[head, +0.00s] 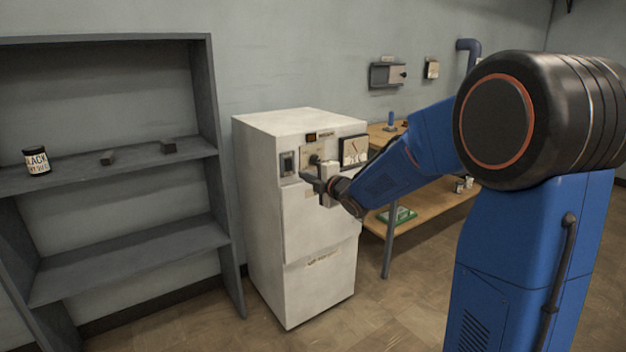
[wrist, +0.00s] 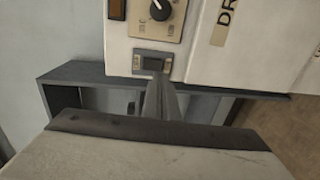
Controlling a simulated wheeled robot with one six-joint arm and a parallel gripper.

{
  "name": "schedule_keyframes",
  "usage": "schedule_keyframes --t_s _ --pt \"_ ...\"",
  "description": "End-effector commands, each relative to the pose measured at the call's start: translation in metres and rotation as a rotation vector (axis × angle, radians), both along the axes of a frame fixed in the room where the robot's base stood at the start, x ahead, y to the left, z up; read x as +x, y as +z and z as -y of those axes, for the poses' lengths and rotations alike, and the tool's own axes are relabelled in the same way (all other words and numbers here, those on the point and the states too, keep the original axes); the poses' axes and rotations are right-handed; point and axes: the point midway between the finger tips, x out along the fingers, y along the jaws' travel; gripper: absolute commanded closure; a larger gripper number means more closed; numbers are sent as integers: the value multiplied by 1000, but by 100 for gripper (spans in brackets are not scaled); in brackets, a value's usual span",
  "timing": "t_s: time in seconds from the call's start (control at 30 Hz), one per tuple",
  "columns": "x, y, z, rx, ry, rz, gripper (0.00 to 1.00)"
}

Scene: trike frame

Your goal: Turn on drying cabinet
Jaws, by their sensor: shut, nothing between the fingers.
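The drying cabinet (head: 285,225) is a tall white box standing on the floor, with a panel on its upper front. A dark switch in a grey frame (head: 288,163) sits at the panel's left; it also shows in the wrist view (wrist: 152,62). A black knob on a beige plate (wrist: 160,10) is beside it. My gripper (head: 306,178) is in front of the panel, just right of and below the switch.
Grey boxes (head: 387,75) hang on the wall. Open floor lies in front of the cabinet.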

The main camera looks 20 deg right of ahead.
Motion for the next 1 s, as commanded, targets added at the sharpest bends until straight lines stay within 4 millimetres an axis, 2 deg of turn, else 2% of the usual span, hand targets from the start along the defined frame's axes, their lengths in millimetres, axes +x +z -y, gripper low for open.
schedule_keyframes --t_s 0.2,0.4,0.6,1.0 --pt "35 -5 -12 -1 1 -2 100" --pt "57 -7 -19 0 1 -1 100" --pt "65 -9 -21 0 0 0 100" --pt "68 -10 -22 0 0 -1 100"
